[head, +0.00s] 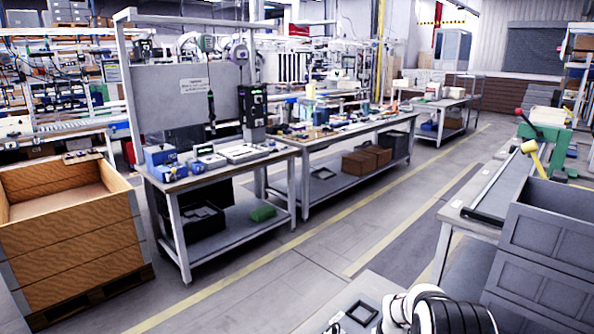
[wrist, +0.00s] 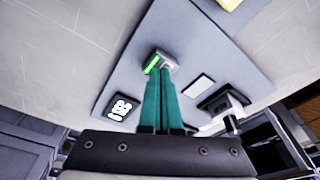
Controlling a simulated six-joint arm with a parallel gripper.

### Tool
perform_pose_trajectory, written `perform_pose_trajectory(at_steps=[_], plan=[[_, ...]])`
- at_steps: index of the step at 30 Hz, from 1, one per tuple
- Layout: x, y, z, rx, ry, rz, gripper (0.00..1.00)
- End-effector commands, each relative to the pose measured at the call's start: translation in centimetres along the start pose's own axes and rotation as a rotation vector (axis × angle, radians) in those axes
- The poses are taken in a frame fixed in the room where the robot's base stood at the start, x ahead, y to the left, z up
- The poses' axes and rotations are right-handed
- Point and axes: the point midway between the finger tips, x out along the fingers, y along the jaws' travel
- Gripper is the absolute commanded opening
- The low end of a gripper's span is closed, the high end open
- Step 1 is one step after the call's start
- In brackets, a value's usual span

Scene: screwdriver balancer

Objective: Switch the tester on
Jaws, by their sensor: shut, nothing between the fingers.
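In the wrist view, my gripper (wrist: 166,76) is shut and empty, its two teal fingers together. The fingertips are at a small grey box with a lit green strip (wrist: 152,64) on a grey surface. The fingers cover part of the box, and I cannot tell whether they touch it. A small panel with white markings (wrist: 121,107) lies to the left of the fingers. I cannot tell for certain which of these is the tester. In the head view, only part of my arm shows at the bottom right, and the fingers are out of frame.
In the wrist view, a white card (wrist: 198,86) and a dark device (wrist: 224,103) are right of the fingers. In the head view, a grey bin (head: 545,245) stands at right, a black square frame (head: 362,312) lies near my arm, and a workbench (head: 180,185) stands across the aisle.

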Motion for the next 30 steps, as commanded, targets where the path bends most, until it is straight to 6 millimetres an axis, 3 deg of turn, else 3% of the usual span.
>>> perform_pose_trajectory(at_steps=[15,27,30], plan=[[-5.7,0.0,-1.2,0.000,0.003,0.000,0.00],[-6.6,0.0,-1.4,0.000,0.002,0.000,0.00],[-8.1,0.0,-1.7,0.001,0.004,0.000,0.00]])
